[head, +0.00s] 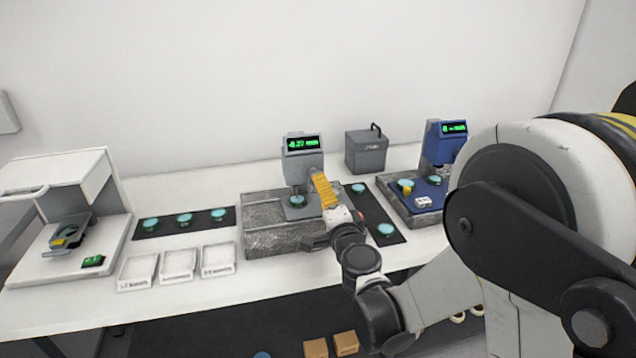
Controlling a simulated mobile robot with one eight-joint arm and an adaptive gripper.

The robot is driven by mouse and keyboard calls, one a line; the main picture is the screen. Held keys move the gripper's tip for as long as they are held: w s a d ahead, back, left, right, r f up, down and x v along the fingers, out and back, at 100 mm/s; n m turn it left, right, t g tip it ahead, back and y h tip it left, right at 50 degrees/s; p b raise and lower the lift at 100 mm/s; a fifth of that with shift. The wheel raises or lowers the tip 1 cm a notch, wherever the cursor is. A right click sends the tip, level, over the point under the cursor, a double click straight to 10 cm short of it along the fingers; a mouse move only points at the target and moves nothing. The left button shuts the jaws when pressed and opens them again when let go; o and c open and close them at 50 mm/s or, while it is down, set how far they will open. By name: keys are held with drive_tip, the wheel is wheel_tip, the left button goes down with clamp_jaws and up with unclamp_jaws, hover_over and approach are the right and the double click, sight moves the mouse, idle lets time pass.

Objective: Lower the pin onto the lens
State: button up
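The grey gauge (302,146) with a green digital display stands on a speckled stone base (262,232) in the middle of the bench. A teal lens (297,201) sits on its small plate under the gauge head. The pin is too small to make out, so I cannot tell whether it touches the lens. My gripper (318,178) is at the right side of the gauge, its yellow part reaching up close to the gauge body. Its fingertips are not clear, and I cannot tell whether it touches the gauge.
Several lenses lie on dark mats (146,237) left and right. Three white trays (178,266) stand at the front left. A white instrument (60,185) is at far left, a grey box (366,152) behind, and a blue gauge (440,146) at right.

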drive_tip(key=shift+v, duration=2.35)
drive_tip(key=s+d+r+n+g+y, duration=0.25)
drive_tip(key=s+r+n+g, duration=0.25)
drive_tip(key=s+n, duration=0.4)
drive_tip(key=s+d+f+n+g+h, duration=0.1)
drive_tip(key=s+d+f+g+h, duration=0.1)
drive_tip(key=s+d, duration=0.6)
drive_tip(key=s+d+f+n+g+h, duration=0.1)
drive_tip(key=s+d+f+g+h, duration=0.2)
drive_tip(key=s, duration=0.7)
drive_tip(key=d+f+h, duration=0.2)
drive_tip(key=d, duration=0.2)
drive_tip(key=shift+d+f+n, duration=0.4)
drive_tip(key=shift+s+h, duration=0.1)
drive_tip(key=shift+h, duration=0.15)
